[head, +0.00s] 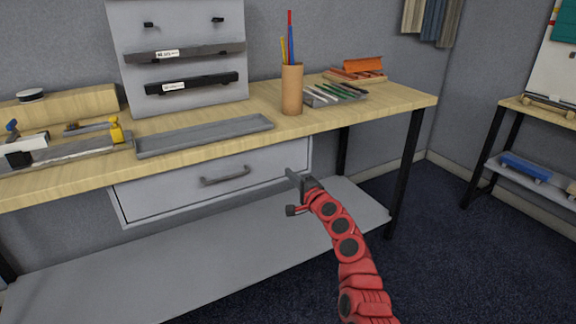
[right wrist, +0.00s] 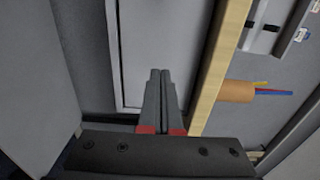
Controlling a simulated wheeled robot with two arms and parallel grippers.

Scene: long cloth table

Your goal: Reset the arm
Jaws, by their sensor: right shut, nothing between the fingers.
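My right arm, red with dark joints, reaches up from the bottom of the head view. Its gripper (head: 294,178) is in front of the table, just right of the handle (head: 225,176) of the grey drawer (head: 150,192). In the right wrist view the two fingers (right wrist: 160,75) lie together, shut and empty, with the drawer front (right wrist: 140,45) beyond them. I cannot tell whether they touch the drawer. The drawer looks shut. My left gripper does not show.
The wooden table (head: 405,98) carries a long grey tray (head: 205,135), a brown pencil cup (head: 292,90), an orange-topped box (head: 358,70) and a pen tray (head: 322,97). A grey lower shelf (head: 190,262) lies under the drawer. Dark floor (head: 450,260) at right is clear.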

